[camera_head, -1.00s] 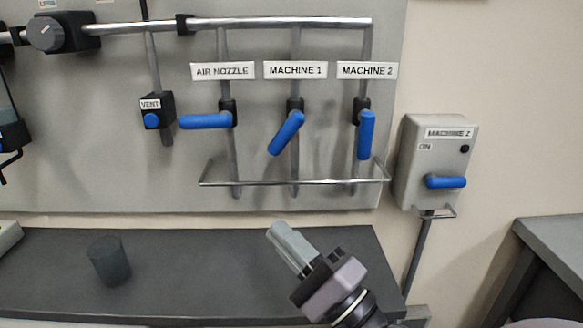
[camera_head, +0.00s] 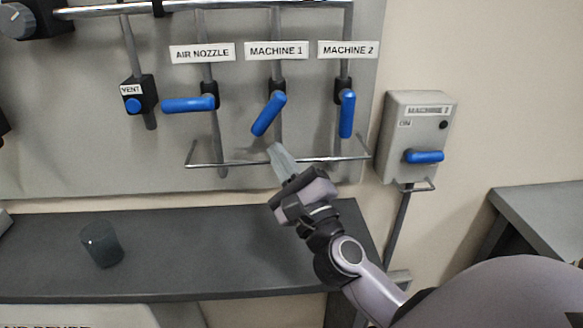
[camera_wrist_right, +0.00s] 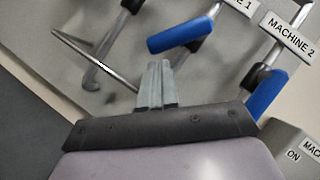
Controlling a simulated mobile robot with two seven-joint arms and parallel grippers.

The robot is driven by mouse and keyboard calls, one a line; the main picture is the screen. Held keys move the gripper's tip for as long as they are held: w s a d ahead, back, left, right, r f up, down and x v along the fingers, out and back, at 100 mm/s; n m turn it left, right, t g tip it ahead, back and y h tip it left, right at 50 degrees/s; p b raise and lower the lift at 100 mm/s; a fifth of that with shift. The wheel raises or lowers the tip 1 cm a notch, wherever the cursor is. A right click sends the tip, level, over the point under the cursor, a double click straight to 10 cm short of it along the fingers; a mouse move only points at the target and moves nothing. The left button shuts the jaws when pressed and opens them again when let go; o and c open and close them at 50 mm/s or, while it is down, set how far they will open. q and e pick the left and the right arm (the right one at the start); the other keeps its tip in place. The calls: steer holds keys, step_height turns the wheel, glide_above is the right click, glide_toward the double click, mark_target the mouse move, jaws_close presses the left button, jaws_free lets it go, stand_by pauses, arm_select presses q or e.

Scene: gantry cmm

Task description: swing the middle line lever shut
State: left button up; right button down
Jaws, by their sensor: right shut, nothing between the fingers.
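The middle lever is the blue handle (camera_head: 269,113) under the MACHINE 1 label (camera_head: 276,51). It slants down to the left from its black valve body. In the right wrist view the same blue handle (camera_wrist_right: 180,35) lies just beyond the fingertips. My right gripper (camera_head: 275,149) is shut and empty, just below the lower end of that handle, seemingly apart from it. It also shows in the right wrist view (camera_wrist_right: 155,70). My left gripper is not in view.
The AIR NOZZLE lever (camera_head: 188,104) lies level to the left; the MACHINE 2 lever (camera_head: 347,114) hangs straight down to the right. A thin metal rail (camera_head: 335,158) runs below the levers. A switch box (camera_head: 418,130) is on the right wall.

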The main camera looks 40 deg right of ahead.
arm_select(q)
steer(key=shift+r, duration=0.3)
arm_select(e)
steer(key=shift+x, duration=1.15)
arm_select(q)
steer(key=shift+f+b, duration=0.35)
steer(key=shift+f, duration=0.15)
arm_select(e)
steer(key=shift+w+a+m, duration=0.15)
steer(key=shift+a+m, duration=0.1)
steer(key=shift+m, duration=0.35)
